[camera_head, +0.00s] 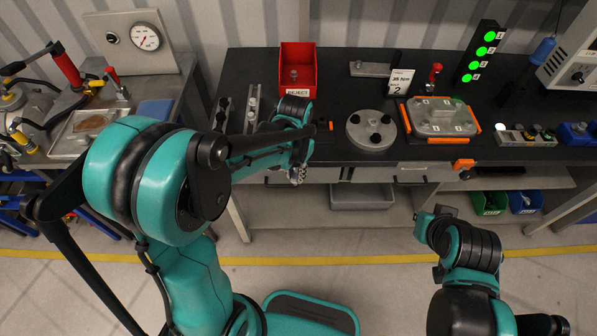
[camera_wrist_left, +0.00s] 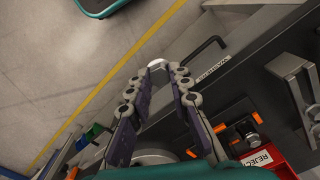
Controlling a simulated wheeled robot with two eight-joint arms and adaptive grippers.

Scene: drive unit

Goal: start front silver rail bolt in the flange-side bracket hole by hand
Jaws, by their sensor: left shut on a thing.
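My left gripper (camera_head: 298,174) hangs just in front of the bench edge. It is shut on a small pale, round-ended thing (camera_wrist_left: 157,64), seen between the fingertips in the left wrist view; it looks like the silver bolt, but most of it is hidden. Two narrow rails stand on the bench left of the gripper, a dark one (camera_head: 222,112) and a silver one (camera_head: 252,106). A silver bracket-like part (camera_wrist_left: 290,75) shows at the right of the wrist view. I cannot make out the flange-side hole. My right arm's end (camera_head: 433,220) is low, away from the bench; its fingers are unclear.
A red reject bin (camera_head: 297,68) stands behind the gripper. A round grey flange with black knobs (camera_head: 371,132) and an orange-cornered tray (camera_head: 440,118) lie to its right. A grey bin (camera_head: 362,198) sits on the lower shelf. A drawer handle (camera_wrist_left: 207,46) juts from the bench front.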

